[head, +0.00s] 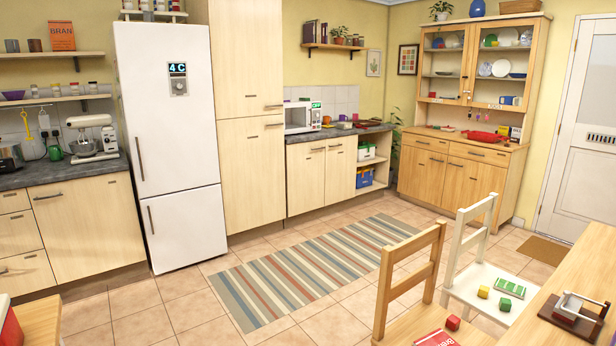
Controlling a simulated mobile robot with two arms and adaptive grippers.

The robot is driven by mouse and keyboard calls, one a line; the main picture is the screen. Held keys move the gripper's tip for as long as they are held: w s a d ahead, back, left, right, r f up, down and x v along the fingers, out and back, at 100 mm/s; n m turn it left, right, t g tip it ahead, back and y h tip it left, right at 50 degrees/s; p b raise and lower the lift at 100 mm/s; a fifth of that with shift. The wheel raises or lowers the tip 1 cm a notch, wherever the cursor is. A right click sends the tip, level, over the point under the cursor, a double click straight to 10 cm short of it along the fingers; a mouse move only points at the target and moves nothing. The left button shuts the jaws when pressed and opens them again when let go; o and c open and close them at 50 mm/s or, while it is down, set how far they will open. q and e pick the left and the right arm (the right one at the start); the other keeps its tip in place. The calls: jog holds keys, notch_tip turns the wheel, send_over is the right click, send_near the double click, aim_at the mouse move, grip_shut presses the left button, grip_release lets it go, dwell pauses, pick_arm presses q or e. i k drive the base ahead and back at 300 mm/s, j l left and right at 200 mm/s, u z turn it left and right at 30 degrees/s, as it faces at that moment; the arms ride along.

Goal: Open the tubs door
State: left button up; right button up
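No door can be read as marked tubs; small dark labels on the cupboards are too small to read. Shut wooden doors show on the left base cupboard (90,235), the tall cupboard (252,180) and the low cupboard (305,185) under the microwave. The dresser's lower doors (423,175) and glass doors (445,65) are also shut. The white fridge (180,120) is shut, with upright handles. Neither of my grippers is in view.
A striped rug (300,270) lies on clear tiled floor before the cupboards. A wooden chair (405,285), a white chair (475,270) and a table (570,275) stand at the lower right. A white room door (580,130) is at the far right.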

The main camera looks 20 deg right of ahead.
aim_at(305, 160)
jog(key=i+l+z, duration=0.15)
jog(key=i, duration=0.25)
jog(key=i+l+z, duration=0.15)
jog(key=i, duration=0.25)
jog(key=i+u, duration=0.15)
jog(key=i, duration=0.35)
jog(key=i+u, duration=0.2)
jog(key=i, duration=0.3)
jog(key=i+l+u, duration=0.15)
jog(key=i, duration=0.35)
jog(key=i+z, duration=0.45)
jog(key=i, duration=0.25)
jog(key=i+j+z, duration=0.2)
jog(key=i+z, duration=0.25)
jog(key=i, duration=0.25)
jog(key=i+l+z, duration=0.2)
jog(key=z, duration=0.2)
jog(key=i+z, duration=0.75)
jog(key=i+j+z, duration=0.1)
jog(key=i+z, duration=0.3)
jog(key=i+u, duration=0.1)
jog(key=i, duration=0.5)
jog(key=i+l+u, duration=0.1)
jog(key=i, duration=0.5)
jog(key=i+l+u, duration=0.1)
jog(key=i, duration=0.5)
jog(key=i+l, duration=0.05)
jog(key=l, duration=0.05)
